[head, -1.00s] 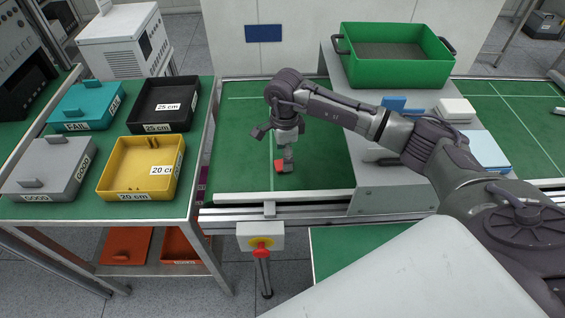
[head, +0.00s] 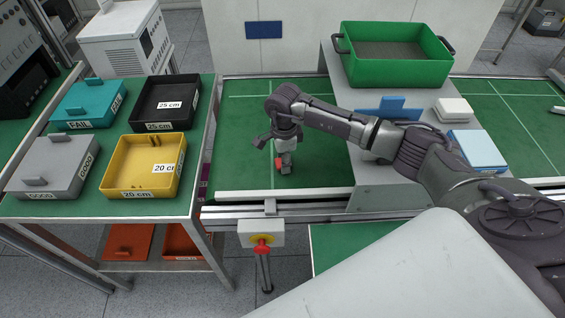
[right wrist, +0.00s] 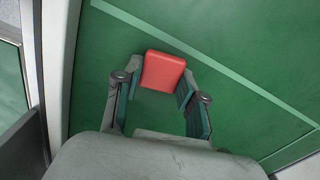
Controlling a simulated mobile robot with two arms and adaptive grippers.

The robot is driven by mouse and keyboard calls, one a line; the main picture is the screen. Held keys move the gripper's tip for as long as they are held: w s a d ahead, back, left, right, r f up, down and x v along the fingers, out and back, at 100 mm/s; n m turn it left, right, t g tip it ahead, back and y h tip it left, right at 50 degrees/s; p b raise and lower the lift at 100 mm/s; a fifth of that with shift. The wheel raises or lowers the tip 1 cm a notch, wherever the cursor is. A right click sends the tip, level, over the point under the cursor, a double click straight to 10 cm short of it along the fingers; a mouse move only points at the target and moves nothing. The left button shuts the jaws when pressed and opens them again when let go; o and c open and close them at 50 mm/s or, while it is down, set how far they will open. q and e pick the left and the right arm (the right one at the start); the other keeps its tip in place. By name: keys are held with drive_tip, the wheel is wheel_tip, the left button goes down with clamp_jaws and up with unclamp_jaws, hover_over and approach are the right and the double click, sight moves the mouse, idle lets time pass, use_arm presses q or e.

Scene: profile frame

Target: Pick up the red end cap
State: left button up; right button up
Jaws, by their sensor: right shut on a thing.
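The red end cap (head: 279,163) is at the green belt surface, left of the middle in the head view, partly covered by my gripper. My right gripper (head: 285,167) points down over it and is shut on it. In the right wrist view the red end cap (right wrist: 163,71) sits between the two fingertips, with green surface behind it. I cannot tell whether it still touches the belt. My left gripper is not in view.
Yellow (head: 112,187), black (head: 150,126), grey (head: 42,185) and teal (head: 88,112) trays stand on the left table. A green crate (head: 395,75) and blue and white parts sit on the right stand. A metal rail (head: 285,195) edges the belt in front.

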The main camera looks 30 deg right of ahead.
drive_tip(key=shift+r, duration=0.1)
drive_tip(key=shift+r+b, duration=0.35)
drive_tip(key=shift+r, duration=0.2)
wheel_tip(320, 180, up, 3)
drive_tip(key=shift+f+b, duration=0.1)
drive_tip(key=shift+b, duration=0.55)
drive_tip(key=s+d+r+b, duration=0.3)
drive_tip(key=s+d+r, duration=0.2)
drive_tip(key=d, duration=0.5)
drive_tip(key=shift+s+d+r, duration=0.15)
drive_tip(key=shift+d+r, duration=0.05)
drive_tip(key=shift+r, duration=0.8)
